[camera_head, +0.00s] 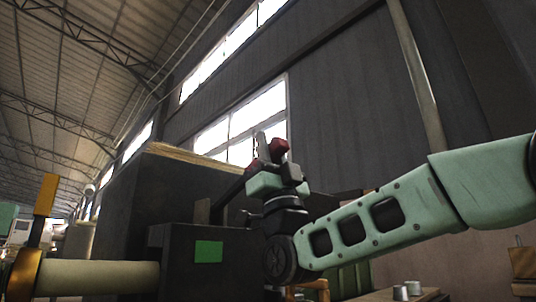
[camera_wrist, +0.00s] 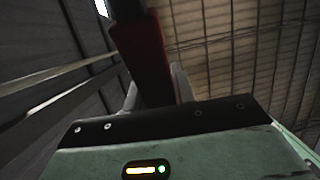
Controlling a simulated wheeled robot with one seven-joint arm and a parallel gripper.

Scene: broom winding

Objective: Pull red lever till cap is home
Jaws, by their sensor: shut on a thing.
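The red lever (camera_wrist: 145,55) fills the upper middle of the wrist view, with a dark part above it. It also shows as a small red piece (camera_head: 280,147) in the head view. My gripper (camera_head: 269,160) is raised beside the dark machine and shut on the red lever. In the wrist view, its pale fingers (camera_wrist: 156,95) stand on either side of the lever. The lever's lower end is hidden between the fingers and behind the gripper body. I cannot make out the cap in either view.
A dark machine housing (camera_head: 165,200) with a green panel (camera_head: 208,254) stands left of my arm. At far left, a pale roller (camera_head: 100,277) carries a brass collar (camera_head: 24,275) and an orange upright handle (camera_head: 46,195). Small metal cans (camera_head: 412,288) stand at lower right.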

